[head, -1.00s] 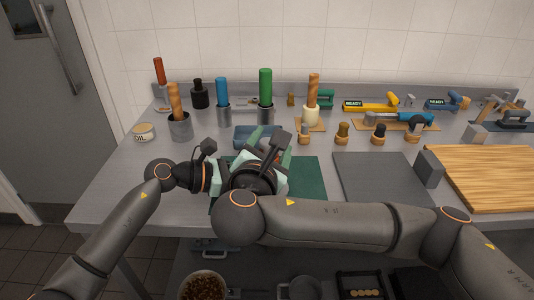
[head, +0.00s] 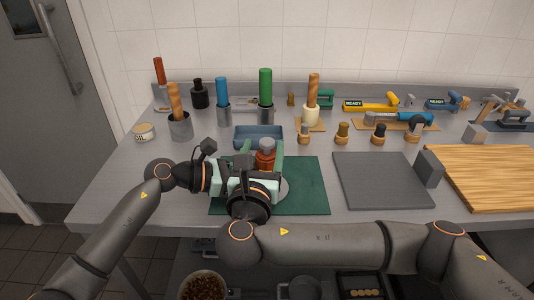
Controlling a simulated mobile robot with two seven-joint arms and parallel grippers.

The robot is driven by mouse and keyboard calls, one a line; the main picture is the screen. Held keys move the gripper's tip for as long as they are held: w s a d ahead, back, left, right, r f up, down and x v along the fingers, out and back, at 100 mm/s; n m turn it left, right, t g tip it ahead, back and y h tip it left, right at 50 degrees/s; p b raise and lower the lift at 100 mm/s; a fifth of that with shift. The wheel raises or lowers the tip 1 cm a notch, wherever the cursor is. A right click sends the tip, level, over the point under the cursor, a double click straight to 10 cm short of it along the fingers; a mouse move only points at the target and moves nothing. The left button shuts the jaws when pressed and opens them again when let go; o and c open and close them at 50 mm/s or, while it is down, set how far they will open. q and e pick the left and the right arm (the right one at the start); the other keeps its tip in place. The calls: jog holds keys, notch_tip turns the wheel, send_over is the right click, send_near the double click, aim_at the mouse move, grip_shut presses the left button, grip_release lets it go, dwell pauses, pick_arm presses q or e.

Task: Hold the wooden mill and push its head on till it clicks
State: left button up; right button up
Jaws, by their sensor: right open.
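The wooden mill (head: 264,160) stands upright over the dark green mat (head: 312,185), reddish brown with a grey top piece. I cannot tell how firmly that top sits. My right gripper (head: 262,166) is open, its pale green fingers near the mill's two sides with no clear grip on it. My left gripper (head: 236,180) reaches in from the left, low beside the mill. Its fingertips are hidden among the parts of my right gripper, so its hold is unclear. The mill's lower part is hidden behind my grippers.
A blue tray (head: 258,132) lies just behind the mill. A grey slab (head: 380,180) and a wooden board (head: 490,177) lie to the right. Several small wooden-based pieces stand behind the slab. Utensil pots line the back left. The counter's left front is clear.

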aim_at(269, 139)
jog(key=w, duration=0.1)
jog(key=w+d, duration=0.1)
jog(key=w, duration=0.3)
jog(key=shift+d+f, duration=0.15)
jog(key=shift+f, duration=0.1)
grip_shut()
dwell(0.4)
